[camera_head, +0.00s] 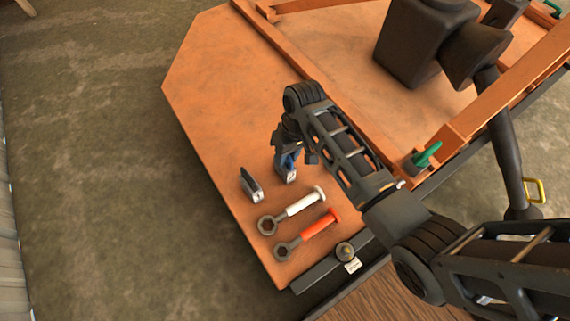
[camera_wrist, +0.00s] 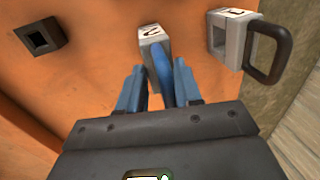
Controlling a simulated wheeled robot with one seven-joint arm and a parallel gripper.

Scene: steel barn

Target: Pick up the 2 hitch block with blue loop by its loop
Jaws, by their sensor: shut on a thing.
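The hitch block marked 2 (camera_wrist: 152,34) is a pale grey block with a blue loop (camera_wrist: 162,62), seen at the top middle of the wrist view. My gripper (camera_wrist: 158,82) has its two blue fingers on either side of the blue loop and is shut on it. In the head view my gripper (camera_head: 287,160) is over the orange deck, and the block (camera_head: 287,176) shows partly below it. The arm hides part of the block there. I cannot tell whether the block touches the deck.
Another grey block with a dark loop (camera_wrist: 230,38) stands to the right; it also shows in the head view (camera_head: 250,186). A white-handled tool (camera_head: 300,204) and an orange-handled tool (camera_head: 315,230) lie nearby on the orange deck (camera_head: 205,75). A square socket (camera_wrist: 40,37) is at left.

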